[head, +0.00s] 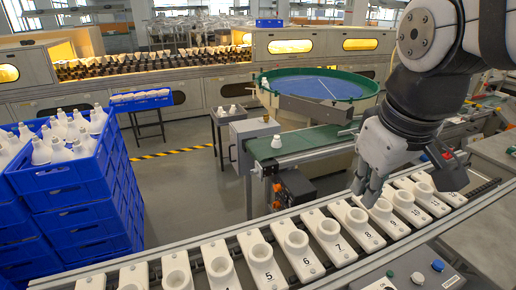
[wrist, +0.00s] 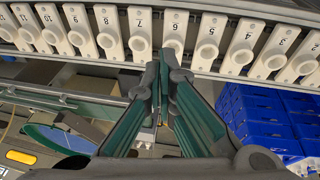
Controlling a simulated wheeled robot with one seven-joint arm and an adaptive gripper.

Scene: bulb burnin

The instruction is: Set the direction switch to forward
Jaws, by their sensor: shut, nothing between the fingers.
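My gripper (head: 364,190) hangs above the numbered conveyor of white holders, fingers pointing down beside holders 7 and 8 in the head view. In the wrist view its fingertips (wrist: 166,65) are together, with nothing between them, over the row near holders 6 and 7. A grey control panel (head: 468,262) is at the lower right of the head view, in front of the conveyor. It carries a green button (head: 390,274), a blue button (head: 438,265) and a small dark and white control (head: 449,281) partly cut by the frame edge. I cannot tell which one is the direction switch.
Blue crates (head: 72,205) with white bulbs stand at left. A green belt (head: 300,142) and a round blue-floored table (head: 318,88) lie beyond. Grey floor is free between crates and belt.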

